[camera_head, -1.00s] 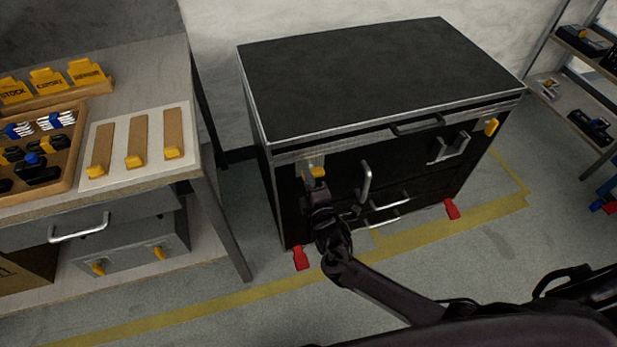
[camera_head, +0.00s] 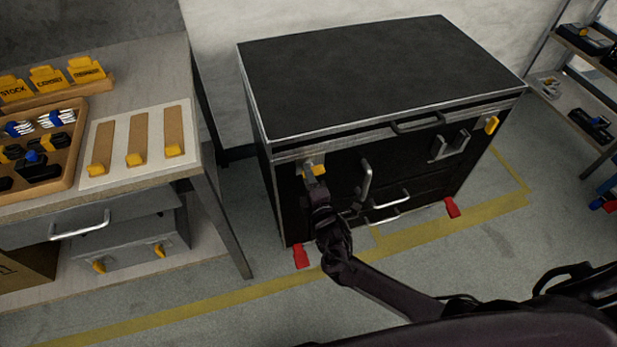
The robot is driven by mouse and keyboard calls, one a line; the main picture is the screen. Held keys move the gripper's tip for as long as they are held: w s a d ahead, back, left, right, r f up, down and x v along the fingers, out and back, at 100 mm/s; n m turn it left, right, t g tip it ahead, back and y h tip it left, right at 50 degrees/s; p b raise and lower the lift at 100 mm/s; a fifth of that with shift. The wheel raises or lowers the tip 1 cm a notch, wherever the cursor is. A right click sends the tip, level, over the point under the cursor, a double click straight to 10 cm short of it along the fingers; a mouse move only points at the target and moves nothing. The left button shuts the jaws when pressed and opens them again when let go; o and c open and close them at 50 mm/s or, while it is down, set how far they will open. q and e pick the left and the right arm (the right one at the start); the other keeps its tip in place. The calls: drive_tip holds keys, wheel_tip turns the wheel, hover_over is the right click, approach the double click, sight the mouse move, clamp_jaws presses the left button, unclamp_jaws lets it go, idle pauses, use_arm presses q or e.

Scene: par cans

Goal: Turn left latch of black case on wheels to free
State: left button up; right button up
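The black case on wheels (camera_head: 375,75) stands against the wall, with a flat black lid and metal edges. Its left latch (camera_head: 319,169) is a yellow piece on a metal plate at the upper left of the front. The right latch (camera_head: 491,125) is yellow and sits at the upper right. My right gripper (camera_head: 314,186) is at the left latch, just below and in front of it, and partly covers it. Its fingers are dark and small, so I cannot tell whether they are open or closed on the latch. My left gripper is not in view.
Red pedals (camera_head: 301,256) stick out at the case's bottom front. A workbench (camera_head: 150,85) with a wooden tray (camera_head: 75,160) and yellow-tipped strips stands at the left. A shelf (camera_head: 570,105) stands at the right. Yellow-lined floor (camera_head: 200,305) lies open in front.

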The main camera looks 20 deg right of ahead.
drive_tip(key=s, duration=0.7)
drive_tip(key=shift+s+d+p, duration=0.15)
drive_tip(key=shift+s+p, duration=0.15)
drive_tip(key=shift+s, duration=0.1)
drive_tip(key=s+d+f+m+g+h+p, duration=0.1)
drive_tip(key=s+d+f+m+g, duration=0.35)
drive_tip(key=s+f, duration=0.5)
drive_tip(key=s+d+f+m+g+h+p, duration=0.15)
drive_tip(key=s+d+f+m+g, duration=0.3)
drive_tip(key=f, duration=0.85)
drive_tip(key=s+a+f+m+g+y+p, duration=0.1)
drive_tip(key=s+f+m+g, duration=0.2)
drive_tip(key=s, duration=1)
drive_tip(key=s+f+m+g+y, duration=0.1)
drive_tip(key=s+f+m+g, duration=0.3)
drive_tip(key=s, duration=0.9)
wheel_tip(320, 180, down, 2)
drive_tip(key=shift+s+a+f+g+p, duration=0.2)
drive_tip(key=shift+s+a+g+p, duration=0.2)
drive_tip(key=shift+g, duration=0.1)
